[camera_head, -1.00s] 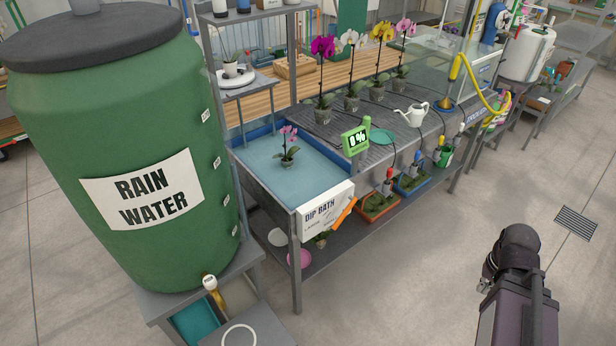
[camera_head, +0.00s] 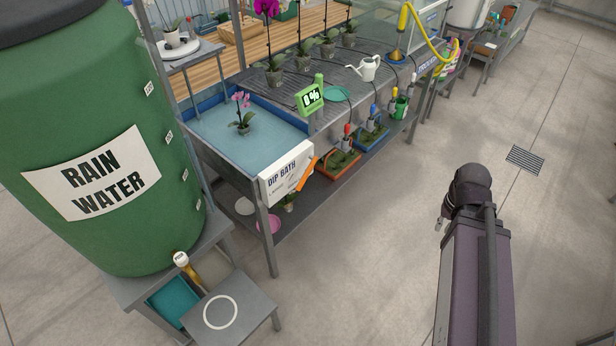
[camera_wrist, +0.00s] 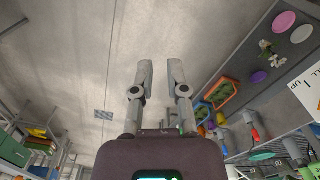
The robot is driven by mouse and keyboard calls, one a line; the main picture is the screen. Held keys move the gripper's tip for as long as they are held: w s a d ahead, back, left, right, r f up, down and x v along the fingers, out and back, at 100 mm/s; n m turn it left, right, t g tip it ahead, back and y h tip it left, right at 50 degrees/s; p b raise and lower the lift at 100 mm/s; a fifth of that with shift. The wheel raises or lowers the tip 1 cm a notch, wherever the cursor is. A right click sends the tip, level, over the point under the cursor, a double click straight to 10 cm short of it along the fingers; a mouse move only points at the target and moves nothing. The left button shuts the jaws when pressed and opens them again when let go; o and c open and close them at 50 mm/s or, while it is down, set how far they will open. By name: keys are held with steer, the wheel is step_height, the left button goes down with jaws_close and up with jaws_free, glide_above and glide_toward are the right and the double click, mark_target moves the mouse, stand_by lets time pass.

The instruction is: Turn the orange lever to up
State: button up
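The orange lever (camera_head: 307,174) is on the white dip bath panel (camera_head: 284,176) at the front of the blue-lined basin (camera_head: 250,141). It slants, with its upper end leaning right. In the wrist view part of a white lettered panel (camera_wrist: 308,88) shows at the right edge; I cannot make out the lever there. My gripper (camera_wrist: 161,72) is open and empty in the wrist view, with its two fingers apart over bare floor. In the head view my arm is at the right, well apart from the lever, and my gripper cannot be made out.
A green rain water barrel (camera_head: 95,231) stands at the left on a stand, with a grey stool (camera_head: 190,318) before it. A bench (camera_head: 345,90) holds orchids and a white watering can (camera_head: 366,68). Trays sit on its lower shelf. The floor (camera_head: 375,240) right of the bench is clear.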

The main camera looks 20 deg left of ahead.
steer(key=o, duration=0.3)
steer(key=shift+w+a+f, duration=0.15)
steer(key=shift+a+f, duration=0.05)
steer(key=n+g+y+b, duration=0.6)
steer(key=n+y+b, duration=1)
steer(key=b, duration=1.7)
glide_toward(304, 178)
steer(key=w+d+f+m, duration=0.1)
steer(key=w+d+f, duration=0.1)
steer(key=d, duration=0.1)
steer(key=shift+w+d+r+y, duration=0.2)
steer(key=shift+r+y, duration=0.1)
steer(key=shift+y, duration=0.1)
steer(key=shift+s, duration=0.1)
steer(key=shift+a, duration=0.1)
steer(key=x, duration=1.3)
steer(key=shift+s+a+r, duration=0.1)
steer(key=shift+s+a, duration=0.15)
steer(key=shift+s, duration=0.05)
